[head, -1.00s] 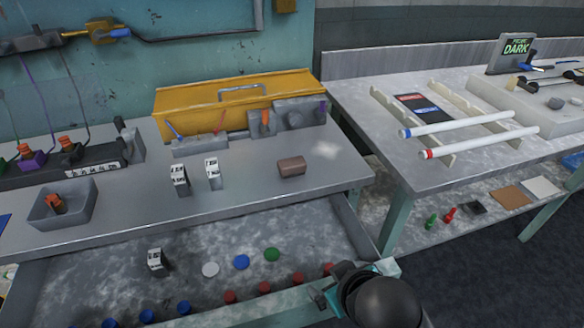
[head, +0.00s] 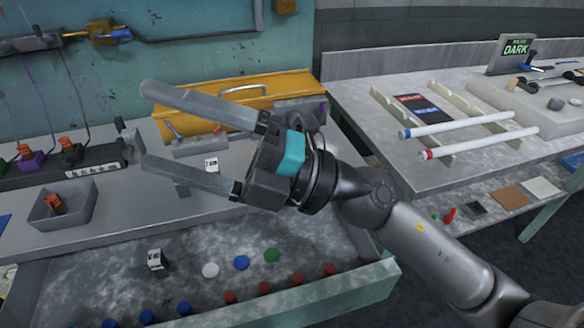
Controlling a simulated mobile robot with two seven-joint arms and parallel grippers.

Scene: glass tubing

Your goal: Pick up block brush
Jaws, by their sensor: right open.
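My right gripper (head: 150,126) reaches in from the right above the grey bench, its two long fingers spread wide and pointing left. Nothing is between the fingers. The block brush is not visible now; a brown block that looks like it lay on the bench right of the white-faced blocks a second ago, and my right gripper and wrist now cover that spot. My left gripper is not in view.
A yellow toolbox (head: 290,80) stands behind the gripper. One white-faced block (head: 211,165) shows below the fingers, another (head: 156,260) in the open drawer (head: 90,255). A grey bin (head: 72,216) is left.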

